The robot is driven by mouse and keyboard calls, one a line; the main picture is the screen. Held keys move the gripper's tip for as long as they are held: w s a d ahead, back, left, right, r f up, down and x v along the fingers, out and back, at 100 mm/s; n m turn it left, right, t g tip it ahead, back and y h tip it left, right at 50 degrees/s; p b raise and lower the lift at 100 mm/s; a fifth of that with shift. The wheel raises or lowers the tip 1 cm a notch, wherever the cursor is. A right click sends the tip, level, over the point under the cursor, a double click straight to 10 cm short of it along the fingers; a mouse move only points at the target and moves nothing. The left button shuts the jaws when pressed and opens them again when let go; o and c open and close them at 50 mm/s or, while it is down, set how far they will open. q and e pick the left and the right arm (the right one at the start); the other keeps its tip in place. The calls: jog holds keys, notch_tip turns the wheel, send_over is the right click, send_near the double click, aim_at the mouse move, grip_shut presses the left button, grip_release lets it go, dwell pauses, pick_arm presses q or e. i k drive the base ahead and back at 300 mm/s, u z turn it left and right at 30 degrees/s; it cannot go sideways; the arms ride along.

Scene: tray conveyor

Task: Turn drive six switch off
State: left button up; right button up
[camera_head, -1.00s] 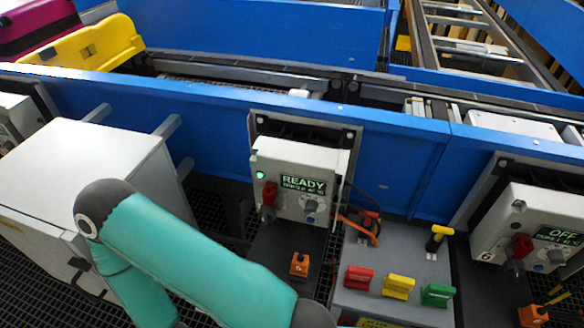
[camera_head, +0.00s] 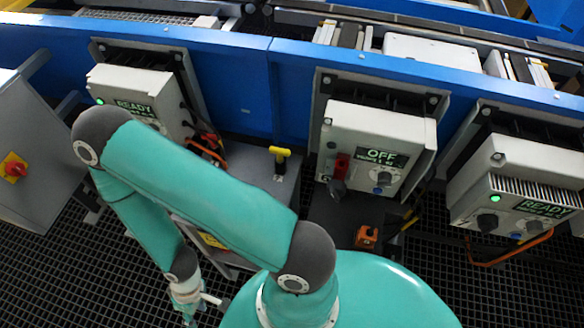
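The drive box with a red switch handle (camera_head: 341,166) stands right of centre. Its off-white housing (camera_head: 375,124) carries a green-lettered display (camera_head: 382,156) reading OFF and a grey knob with a blue base (camera_head: 383,179). A number 6 showed on this box in the earlier view. The red handle points roughly up and down, and a dark piece hangs below it. My teal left arm bends across the left half. Its wrist end, with my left gripper (camera_head: 190,309), is low at the left, well away from the box; its fingers are not clear. My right gripper is not in view.
A READY drive box (camera_head: 135,90) is partly behind my arm. Another READY box (camera_head: 520,195) stands at the right. A yellow-handled post (camera_head: 280,158) rises from a grey stand. An orange block (camera_head: 367,238) sits below the OFF box. A grey cabinet (camera_head: 40,150) is at far left.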

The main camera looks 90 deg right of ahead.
aim_at(337, 189)
jog(key=z, duration=0.05)
jog(key=k, duration=1.05)
jog(key=z, duration=0.45)
